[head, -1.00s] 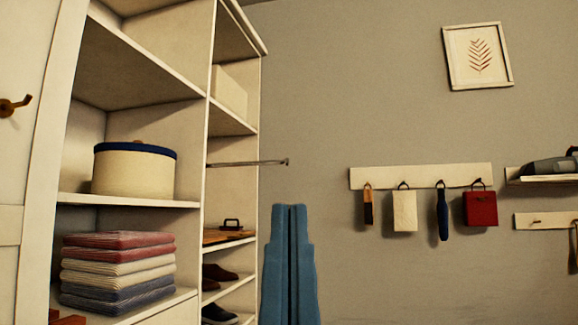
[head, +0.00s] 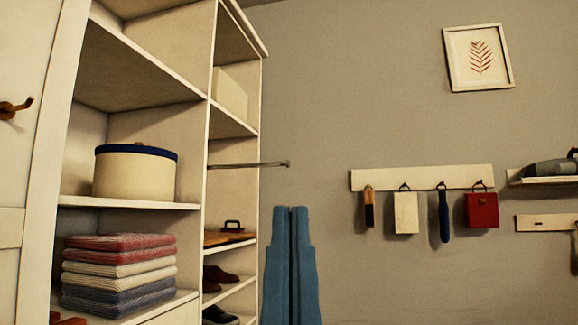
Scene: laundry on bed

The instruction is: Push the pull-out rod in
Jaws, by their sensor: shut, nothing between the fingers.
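The pull-out rod (head: 248,164) is a thin metal bar at the open front of the right-hand shelf column. It sticks out to the right, past the column's edge, with a small knob at its free end. It is about level and stands clear in front of the grey wall. Its inner end meets the column near the upright divider. My gripper is not in the head view, so I cannot see where it is relative to the rod.
The cream shelf unit (head: 208,120) holds a round box (head: 134,177), folded cloths (head: 118,268) and shoes (head: 220,275). A tall blue stepped thing (head: 280,268) stands below the rod's end. A peg rail (head: 421,178) with hanging items is on the wall.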

